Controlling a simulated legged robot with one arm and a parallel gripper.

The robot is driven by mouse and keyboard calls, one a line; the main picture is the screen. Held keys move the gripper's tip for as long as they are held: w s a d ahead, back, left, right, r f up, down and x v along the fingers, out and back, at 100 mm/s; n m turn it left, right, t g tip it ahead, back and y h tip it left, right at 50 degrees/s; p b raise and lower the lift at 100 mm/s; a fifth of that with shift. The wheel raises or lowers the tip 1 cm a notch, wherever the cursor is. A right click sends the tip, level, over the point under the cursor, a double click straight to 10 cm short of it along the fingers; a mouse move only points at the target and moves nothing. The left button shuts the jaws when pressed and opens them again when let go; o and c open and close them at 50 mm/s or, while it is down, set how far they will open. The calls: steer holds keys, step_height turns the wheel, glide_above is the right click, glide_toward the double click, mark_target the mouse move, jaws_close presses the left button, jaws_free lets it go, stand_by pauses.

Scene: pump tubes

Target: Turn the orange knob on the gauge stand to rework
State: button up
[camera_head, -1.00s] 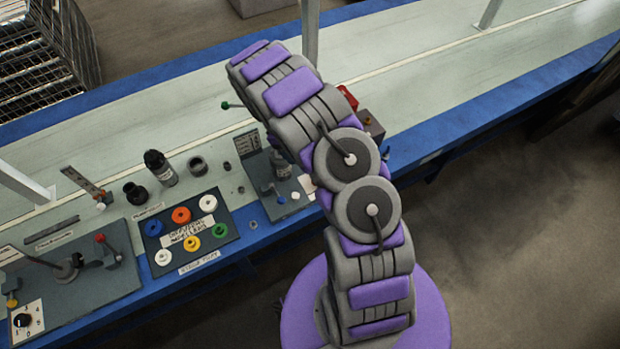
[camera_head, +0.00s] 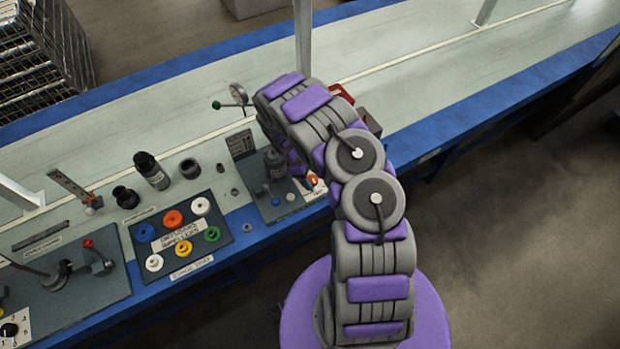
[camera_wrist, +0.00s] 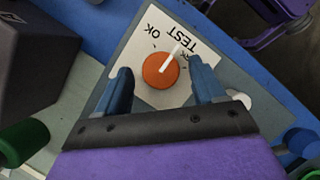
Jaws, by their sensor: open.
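The orange knob (camera_wrist: 161,71) sits on a white label plate (camera_wrist: 133,45) in the wrist view. Its white pointer aims up and right, toward the TEST mark. A gap shows at the left finger; contact at the right is unclear. In the head view the orange knob (camera_head: 313,179) shows at the right of the grey gauge stand (camera_head: 268,207), beside my arm, which hides my gripper.
A dial gauge (camera_head: 238,94) with a green-tipped lever stands behind the stand. A tray (camera_head: 229,238) of coloured rings lies to the left. A red part (camera_head: 340,94) is behind my arm.

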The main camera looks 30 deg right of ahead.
steer(key=shift+s+d+f, duration=0.15)
steer(key=shift+d+f, duration=0.25)
steer(key=shift+a, duration=0.4)
steer(key=shift+a+r, duration=0.1)
steer(key=shift+a, duration=0.1)
steer(key=c, duration=0.3)
steer(key=shift+d, duration=0.35)
steer(key=c, duration=0.5)
steer(key=shift+c, duration=1.2)
